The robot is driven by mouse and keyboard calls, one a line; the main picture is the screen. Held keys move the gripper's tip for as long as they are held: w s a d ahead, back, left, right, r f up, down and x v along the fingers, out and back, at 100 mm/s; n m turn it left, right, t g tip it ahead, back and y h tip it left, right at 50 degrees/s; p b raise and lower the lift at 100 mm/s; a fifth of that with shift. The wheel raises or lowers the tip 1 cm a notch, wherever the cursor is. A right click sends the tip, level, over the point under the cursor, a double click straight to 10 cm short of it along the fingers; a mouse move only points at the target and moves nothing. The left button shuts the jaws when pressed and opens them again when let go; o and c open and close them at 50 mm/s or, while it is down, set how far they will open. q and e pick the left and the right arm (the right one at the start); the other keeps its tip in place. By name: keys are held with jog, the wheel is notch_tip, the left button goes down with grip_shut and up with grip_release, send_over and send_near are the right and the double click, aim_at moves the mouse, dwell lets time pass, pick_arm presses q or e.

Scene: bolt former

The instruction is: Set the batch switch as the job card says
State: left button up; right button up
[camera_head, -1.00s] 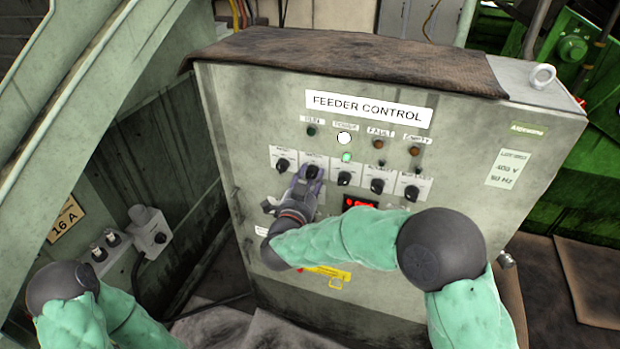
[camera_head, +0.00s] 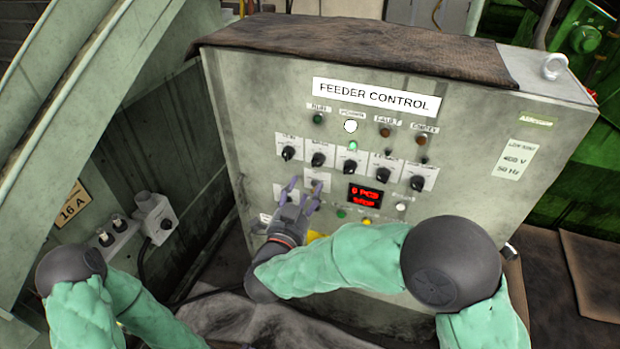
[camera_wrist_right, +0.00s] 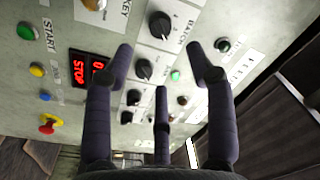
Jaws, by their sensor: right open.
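The batch switch (camera_head: 318,159) is the second black knob from the left in the upper row of the feeder control panel. In the right wrist view its label reads BATCH beside the knob (camera_wrist_right: 160,25). Its pointer is too small to read surely. My right gripper (camera_head: 304,187) is open and empty below the knob row, apart from the switch. Its three fingers (camera_wrist_right: 158,62) point at the panel in the wrist view. No readable job card shows. My left arm shows at lower left; its gripper is out of view.
Several similar knobs flank the switch, including a third knob (camera_head: 351,165). The red display (camera_head: 365,197) shows a PCS line and STOP. A red knob on yellow (camera_wrist_right: 48,124) and buttons sit low on the panel. A socket box (camera_head: 153,215) stands left.

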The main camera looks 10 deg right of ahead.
jog(key=shift+v, duration=1.15)
notch_tip(320, 180, down, 27)
jog(key=w+n+g+y, duration=0.2)
jog(key=n+g+y, duration=0.3)
jog(key=n+y, duration=0.35)
jog(key=s+f+n+g+y, duration=0.1)
jog(key=s+f+g+y, duration=0.1)
jog(key=s+f+g, duration=0.3)
jog(key=s+a+f+n+g+y, duration=0.1)
jog(key=s+f+g+y, duration=0.2)
jog(key=s+f, duration=0.9)
jog(key=s+g, duration=0.2)
jog(key=s, duration=0.4)
jog(key=shift+f+n, duration=0.3)
jog(key=shift+n, duration=0.05)
jog(key=shift+a, duration=0.1)
